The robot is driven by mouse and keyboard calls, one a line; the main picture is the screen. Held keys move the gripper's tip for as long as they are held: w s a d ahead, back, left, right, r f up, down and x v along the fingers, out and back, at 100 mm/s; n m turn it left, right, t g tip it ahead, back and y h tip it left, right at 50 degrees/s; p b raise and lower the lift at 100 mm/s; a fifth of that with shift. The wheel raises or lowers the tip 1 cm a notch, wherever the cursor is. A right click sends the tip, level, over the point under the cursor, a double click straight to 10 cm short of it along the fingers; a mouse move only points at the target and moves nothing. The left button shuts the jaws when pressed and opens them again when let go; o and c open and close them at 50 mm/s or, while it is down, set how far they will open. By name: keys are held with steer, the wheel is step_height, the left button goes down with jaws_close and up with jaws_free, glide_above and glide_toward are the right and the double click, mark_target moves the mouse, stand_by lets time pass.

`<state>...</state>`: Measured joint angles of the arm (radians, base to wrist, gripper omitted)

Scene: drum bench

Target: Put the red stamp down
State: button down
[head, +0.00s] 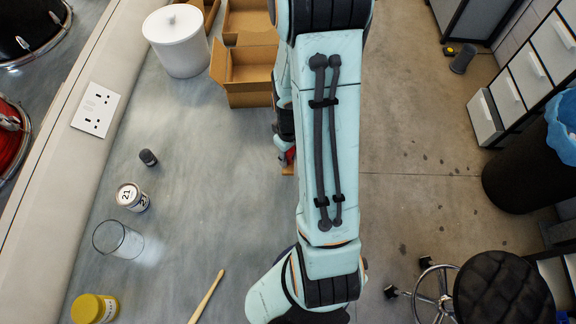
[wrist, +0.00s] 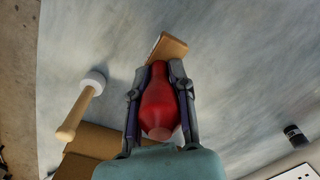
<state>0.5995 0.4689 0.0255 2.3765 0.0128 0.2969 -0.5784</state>
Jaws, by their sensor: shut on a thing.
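The red stamp has a rounded red handle (wrist: 160,100) and a light wooden block (wrist: 170,46) at its far end. In the wrist view my gripper (wrist: 166,68) is shut on the red handle, one finger on each side. The block sticks out past the fingertips over the grey bench top (wrist: 235,60). I cannot tell whether the block touches the bench. In the head view only a little red of the stamp (head: 290,155) shows beside my arm, which hides most of the gripper and stamp.
Cardboard boxes (head: 247,92) and a white lidded tub (head: 178,48) stand at the back. A white-headed mallet (wrist: 92,79) lies near a box in the wrist view. A dark canister (head: 148,158), labelled tin (head: 133,198), glass (head: 116,240), yellow-lidded jar (head: 92,308) and wooden stick (head: 207,297) surround clear bench.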

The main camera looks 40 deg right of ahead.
steer(key=shift+f, duration=2.35)
steer(key=c, duration=1)
jaws_free()
steer(key=shift+f, duration=0.1)
steer(key=r, duration=1.3)
steer(key=shift+w+a, duration=0.1)
steer(key=shift+a, duration=0.3)
steer(key=shift+n+y, duration=0.4)
steer(key=shift+n, duration=0.2)
steer(key=s+a+r, duration=0.3)
steer(key=a, duration=0.2)
steer(key=s+a+r, duration=0.3)
steer(key=a, duration=0.2)
steer(key=s+a+r, duration=0.3)
steer(key=a+r, duration=0.1)
steer(key=a, duration=0.1)
steer(key=shift+s+a, duration=0.2)
steer(key=shift+s, duration=0.2)
